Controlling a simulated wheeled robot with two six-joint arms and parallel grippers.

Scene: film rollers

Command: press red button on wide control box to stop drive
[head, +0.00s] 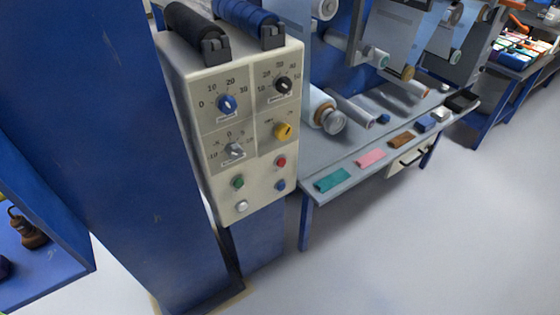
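The wide control box (222,119) is a beige upright panel in the upper left middle of the head view. Its red button (281,162) is on the lower right of its face. A green button (238,182) and a white button (241,207) are at its lower left, and a blue button (280,185) is just below the red one. Above them are a blue knob (227,104), a black knob (282,85), a grey knob (235,151) and a yellow knob (284,131). Neither of my grippers shows in the view.
A blue column (120,150) stands left of the box. A grey-topped table (345,187) with coloured pieces and rollers is to the right. Black and blue rolls lie on the box's top. Open floor (420,240) fills the lower right.

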